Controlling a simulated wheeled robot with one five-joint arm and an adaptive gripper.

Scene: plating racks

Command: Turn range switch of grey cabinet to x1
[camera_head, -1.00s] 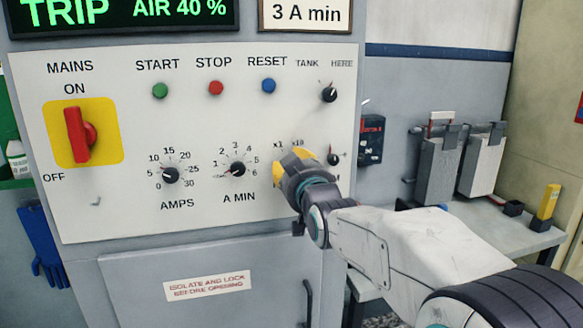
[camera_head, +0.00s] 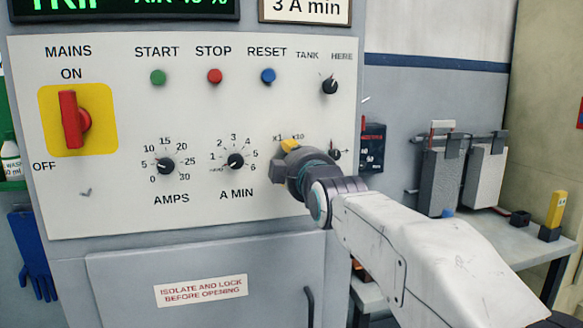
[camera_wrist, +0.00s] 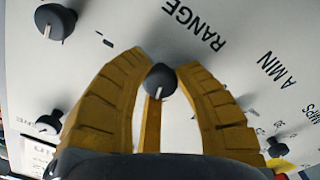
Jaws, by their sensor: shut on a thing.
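The grey cabinet's pale panel (camera_head: 110,205) faces me. Its range switch is hidden behind my gripper in the head view, where only the x1 and x10 marks show above the fingers. In the wrist view the range switch (camera_wrist: 160,78) is a small dark round knob beside the upside-down word RANGE. My gripper (camera_head: 289,146) is at the panel. Its yellow fingers also show in the wrist view (camera_wrist: 161,74), shut around the knob with a tip on either side. I cannot tell which mark the pointer faces.
The A MIN knob (camera_head: 236,161) and AMPS knob (camera_head: 165,166) are left of my gripper. The TANK/HERE knob (camera_head: 330,86) is above right, and a small knob (camera_head: 334,154) is close by on the right. A red mains switch (camera_head: 72,120) is far left.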

